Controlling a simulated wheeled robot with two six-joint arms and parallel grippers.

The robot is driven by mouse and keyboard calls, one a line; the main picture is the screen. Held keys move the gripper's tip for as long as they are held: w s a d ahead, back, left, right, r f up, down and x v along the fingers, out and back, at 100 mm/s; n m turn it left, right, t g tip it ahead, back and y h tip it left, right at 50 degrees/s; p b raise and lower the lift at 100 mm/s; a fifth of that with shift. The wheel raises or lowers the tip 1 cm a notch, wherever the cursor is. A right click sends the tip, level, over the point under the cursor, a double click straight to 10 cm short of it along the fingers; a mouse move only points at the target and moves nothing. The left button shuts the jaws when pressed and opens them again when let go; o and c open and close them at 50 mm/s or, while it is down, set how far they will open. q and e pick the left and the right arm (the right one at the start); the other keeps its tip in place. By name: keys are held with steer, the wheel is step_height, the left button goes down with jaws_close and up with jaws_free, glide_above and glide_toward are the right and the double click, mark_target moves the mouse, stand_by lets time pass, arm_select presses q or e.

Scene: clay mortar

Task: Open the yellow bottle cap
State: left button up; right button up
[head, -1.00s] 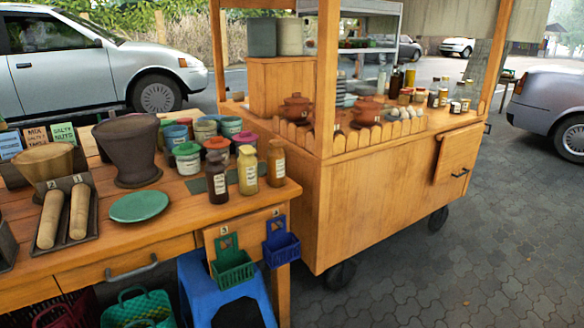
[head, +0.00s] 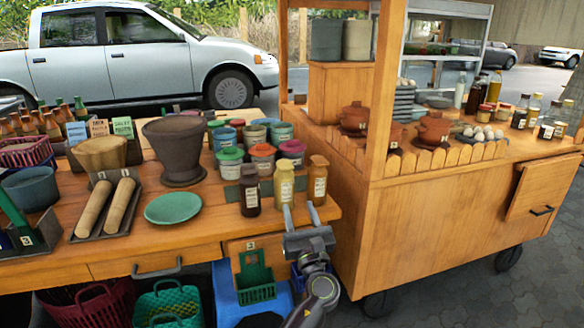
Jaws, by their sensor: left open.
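My right gripper is not in view.
Lidded jars (head: 229,161) stand close behind the bottles. A green plate (head: 173,208), a dark mortar (head: 175,150) and two wooden pestles (head: 107,206) are to the left. A wooden cart (head: 440,215) borders the right side. Hanging baskets (head: 254,278) and a blue stool (head: 225,298) are below.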

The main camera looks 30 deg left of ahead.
mark_target(288, 171)
arm_select(q)
steer(key=x, duration=1.3)
steer(key=shift+w+a, duration=0.15)
steer(key=shift+w+a+r, duration=0.2)
steer(key=shift+w+a, duration=0.2)
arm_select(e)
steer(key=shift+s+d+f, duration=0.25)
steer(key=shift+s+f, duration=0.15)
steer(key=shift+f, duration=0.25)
arm_select(q)
steer(key=c, duration=0.7)
steer(key=shift+o, duration=0.2)
steer(key=shift+p, duration=0.35)
steer(key=shift+r, duration=0.1)
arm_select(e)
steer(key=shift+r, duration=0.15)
